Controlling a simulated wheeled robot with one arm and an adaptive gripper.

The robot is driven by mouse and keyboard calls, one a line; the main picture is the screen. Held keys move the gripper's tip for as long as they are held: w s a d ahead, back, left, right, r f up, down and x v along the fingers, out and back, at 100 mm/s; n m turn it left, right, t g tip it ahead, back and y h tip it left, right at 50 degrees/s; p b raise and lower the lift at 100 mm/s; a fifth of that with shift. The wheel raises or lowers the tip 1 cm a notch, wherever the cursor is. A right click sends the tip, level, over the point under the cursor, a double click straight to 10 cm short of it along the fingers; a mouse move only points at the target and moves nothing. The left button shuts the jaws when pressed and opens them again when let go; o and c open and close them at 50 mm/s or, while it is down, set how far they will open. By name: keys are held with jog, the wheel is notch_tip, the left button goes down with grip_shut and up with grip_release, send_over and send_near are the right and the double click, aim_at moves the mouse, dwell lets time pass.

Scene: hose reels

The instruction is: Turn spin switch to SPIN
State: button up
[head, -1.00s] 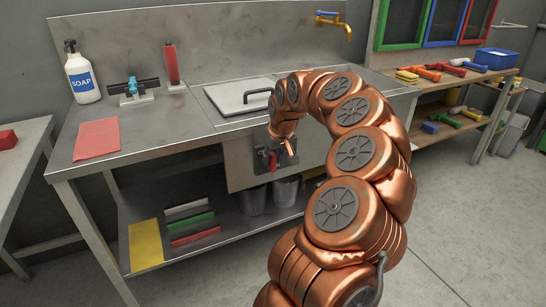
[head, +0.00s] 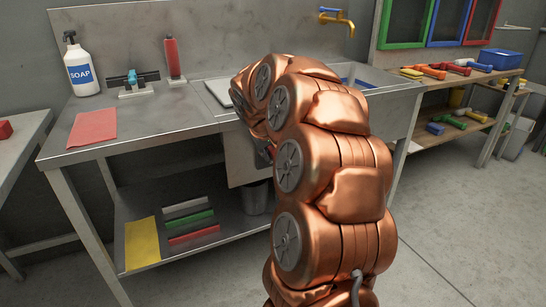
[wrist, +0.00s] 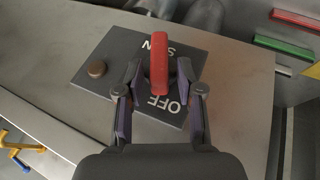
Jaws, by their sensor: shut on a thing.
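The spin switch is a red lever (wrist: 159,62) on a dark panel (wrist: 190,68) lettered SPIN and OFF, upside down in the wrist view. The lever stands between the two words and covers part of the panel. A round brown knob (wrist: 97,68) sits on the panel to the left. My gripper (wrist: 159,78) has one finger on each side of the lever and is shut on it. In the head view my copper arm hides most of the gripper and panel.
The panel is on the front of the steel sink bench (head: 150,138). A soap bottle (head: 80,70), a red cloth (head: 92,128) and a yellow tap (head: 338,20) are around it. The lower shelf holds coloured bars (head: 192,218).

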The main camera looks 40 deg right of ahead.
aim_at(271, 156)
jog(key=h+b, duration=0.1)
jog(key=b, duration=0.1)
jog(key=f+n+g+h+b, duration=0.1)
jog(key=h+b, duration=0.1)
jog(key=shift+w+a, duration=0.1)
jog(key=shift+a, duration=0.25)
jog(key=h+b, duration=0.2)
jog(key=h, duration=0.1)
jog(key=shift+w+a+f+n+g+b, duration=0.1)
jog(key=shift+a+f+n+g+b, duration=0.1)
jog(key=shift+f+n+g+b, duration=0.15)
jog(key=h+b, duration=0.1)
jog(key=n+h+b, duration=0.1)
jog(key=h, duration=0.1)
jog(key=shift+a+f+b, duration=0.15)
jog(key=shift+f+b, duration=0.1)
jog(key=shift+b, duration=0.15)
jog(key=shift+f+n+h+b, duration=0.25)
jog(key=shift+n+h+b, duration=0.2)
jog(key=shift+h+b, duration=0.8)
jog(key=shift+h, duration=0.45)
jog(key=o, duration=0.8)
jog(key=shift+w+a, duration=0.1)
